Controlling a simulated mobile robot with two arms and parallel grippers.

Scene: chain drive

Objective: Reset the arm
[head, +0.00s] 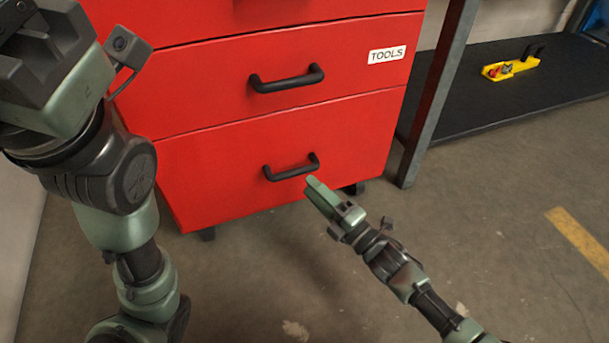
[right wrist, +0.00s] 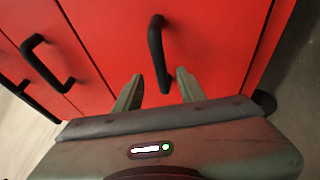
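My right gripper (head: 318,188) is in front of the lowest red drawer (head: 230,170), close to its black handle (head: 291,170). In the right wrist view, the two fingers of my right gripper (right wrist: 158,77) stand apart. The lower part of a black handle (right wrist: 156,45) shows between them. I cannot tell from the pictures whether they touch it. My left arm fills the left side of the head view. The body of my left gripper (head: 60,70) is large at the top left, and its fingertips cannot be made out.
The red cabinet has another black handle (head: 287,80) above and a TOOLS label (head: 387,54). A grey table leg (head: 436,95) stands to its right. A black low shelf (head: 480,105) holds a yellow tool holder (head: 511,67). The floor (head: 480,210) at the right is clear.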

